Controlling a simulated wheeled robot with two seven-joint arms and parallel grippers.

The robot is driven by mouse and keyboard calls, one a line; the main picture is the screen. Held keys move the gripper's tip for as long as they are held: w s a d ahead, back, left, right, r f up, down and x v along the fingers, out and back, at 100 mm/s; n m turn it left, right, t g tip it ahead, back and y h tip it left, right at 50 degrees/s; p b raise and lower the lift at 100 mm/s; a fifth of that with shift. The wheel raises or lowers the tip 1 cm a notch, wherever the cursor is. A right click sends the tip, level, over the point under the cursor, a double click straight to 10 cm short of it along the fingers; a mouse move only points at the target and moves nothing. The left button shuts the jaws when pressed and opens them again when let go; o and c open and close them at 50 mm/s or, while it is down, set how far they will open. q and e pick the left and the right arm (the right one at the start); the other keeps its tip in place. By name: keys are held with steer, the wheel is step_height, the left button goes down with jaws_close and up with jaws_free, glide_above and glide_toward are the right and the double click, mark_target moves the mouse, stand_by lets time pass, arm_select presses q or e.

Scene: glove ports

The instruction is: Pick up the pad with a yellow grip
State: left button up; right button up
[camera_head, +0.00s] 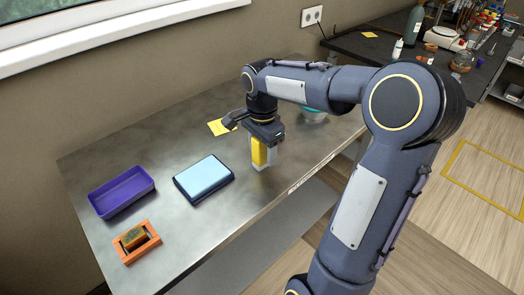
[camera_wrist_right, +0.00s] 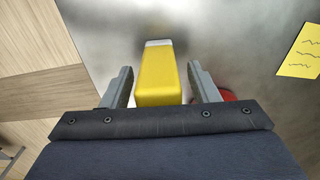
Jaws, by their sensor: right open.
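The pad with a yellow grip (camera_head: 260,152) stands upright on the metal bench, its white part showing at the bottom. In the right wrist view the yellow grip (camera_wrist_right: 157,75) sits between the two grey fingers. My right gripper (camera_wrist_right: 161,78) is open, pointing down around the grip, with a visible gap on each side. In the head view the right gripper (camera_head: 266,140) covers the top of the pad. My left gripper is not in view.
A light-blue pad on a dark base (camera_head: 204,176), a purple tray (camera_head: 121,196) and an orange holder with a brown block (camera_head: 153,244) are on the bench's left. A yellow note (camera_head: 217,128) lies behind the gripper. A teal bowl (camera_head: 312,115) is at right.

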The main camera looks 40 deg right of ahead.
steer(key=shift+c, duration=0.2)
steer(key=c, duration=1)
steer(key=shift+r, duration=0.15)
